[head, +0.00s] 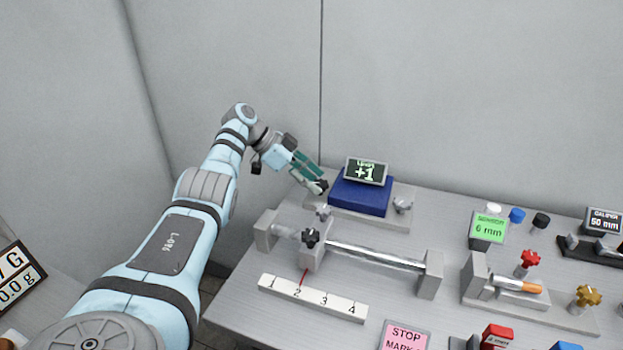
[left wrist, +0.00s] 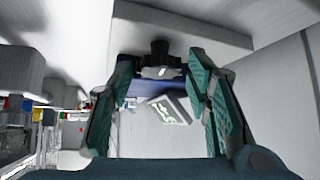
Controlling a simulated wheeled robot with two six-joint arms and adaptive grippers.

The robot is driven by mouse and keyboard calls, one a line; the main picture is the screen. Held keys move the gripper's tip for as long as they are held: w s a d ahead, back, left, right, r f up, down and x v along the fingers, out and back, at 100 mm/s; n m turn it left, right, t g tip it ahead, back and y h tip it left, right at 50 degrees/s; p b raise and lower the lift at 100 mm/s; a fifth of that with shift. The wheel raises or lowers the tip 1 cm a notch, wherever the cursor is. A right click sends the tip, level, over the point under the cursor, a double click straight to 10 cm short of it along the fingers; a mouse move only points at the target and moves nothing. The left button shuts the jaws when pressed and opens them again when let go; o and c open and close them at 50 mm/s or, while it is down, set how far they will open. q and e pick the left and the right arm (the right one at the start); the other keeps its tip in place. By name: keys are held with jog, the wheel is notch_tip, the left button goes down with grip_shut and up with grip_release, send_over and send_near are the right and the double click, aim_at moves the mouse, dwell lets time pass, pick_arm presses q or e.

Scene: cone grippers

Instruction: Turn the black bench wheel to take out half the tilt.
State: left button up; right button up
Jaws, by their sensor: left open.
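The black bench wheel (left wrist: 158,62) shows in the left wrist view between the two fingertips, attached to a grey base plate. In the head view it is mostly hidden by my left gripper (head: 314,181), at the left end of the levelling base (head: 375,224). My left gripper is open, with a finger on either side of the wheel; I cannot tell whether either touches it. A level display (head: 366,172) on a blue block (head: 360,194) reads +1; it also shows in the left wrist view (left wrist: 170,110). My right gripper is not in view.
A rail with a slider and black star knob (head: 311,238) lies in front, with a numbered scale (head: 312,298) nearer. A grey knob (head: 403,204) is on the base's right. A green 6 mm sign (head: 489,227) and a red-knobbed fixture (head: 529,262) stand further right.

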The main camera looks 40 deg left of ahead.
pick_arm(q)
jog(key=v, duration=0.7)
jog(key=shift+a+r, duration=0.15)
jog(key=shift+a, duration=0.05)
jog(key=shift+s, duration=0.1)
